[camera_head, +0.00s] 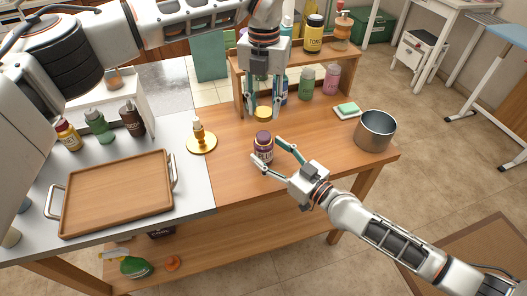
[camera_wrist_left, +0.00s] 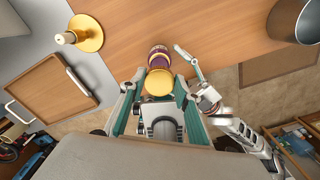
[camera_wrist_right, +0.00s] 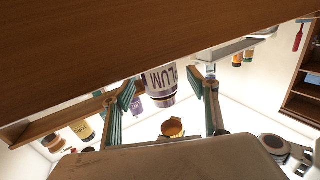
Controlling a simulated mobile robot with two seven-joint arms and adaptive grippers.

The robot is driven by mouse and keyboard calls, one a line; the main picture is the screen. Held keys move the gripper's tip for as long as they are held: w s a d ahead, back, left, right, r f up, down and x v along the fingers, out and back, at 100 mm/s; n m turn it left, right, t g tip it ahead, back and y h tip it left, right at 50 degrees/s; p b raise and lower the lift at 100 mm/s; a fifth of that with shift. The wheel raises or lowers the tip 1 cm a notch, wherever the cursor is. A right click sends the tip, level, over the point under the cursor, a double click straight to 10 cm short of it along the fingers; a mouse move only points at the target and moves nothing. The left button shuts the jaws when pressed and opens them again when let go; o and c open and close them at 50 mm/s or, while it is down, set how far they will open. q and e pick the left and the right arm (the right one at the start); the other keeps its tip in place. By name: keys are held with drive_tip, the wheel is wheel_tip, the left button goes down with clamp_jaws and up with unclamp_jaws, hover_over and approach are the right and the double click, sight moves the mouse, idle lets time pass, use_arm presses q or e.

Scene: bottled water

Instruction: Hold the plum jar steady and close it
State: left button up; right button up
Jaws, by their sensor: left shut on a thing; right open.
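The plum jar (camera_head: 263,152) is purple with a pale label and stands upright on the wooden table; it also shows in the left wrist view (camera_wrist_left: 158,56) and in the right wrist view (camera_wrist_right: 160,88). My left gripper (camera_head: 263,110) points down beyond the jar in the head view, shut on a gold lid (camera_head: 263,114). The lid (camera_wrist_left: 158,82) is apart from the jar. My right gripper (camera_head: 265,163) is open, with its fingers on either side of the jar; the right wrist view shows the jar between the fingertips (camera_wrist_right: 164,88). Contact with the jar cannot be told.
A wooden tray (camera_head: 118,192) lies on the left counter. A shelf with bottles (camera_head: 306,82) rises behind.

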drive_tip(key=shift+x, duration=1.5)
clamp_jaws()
use_arm(q)
hover_over(264, 135)
drive_tip(key=shift+f, duration=2.5)
drive_tip(key=shift+f, duration=0.1)
drive_tip(key=shift+f, duration=0.75)
drive_tip(key=shift+f, duration=0.6)
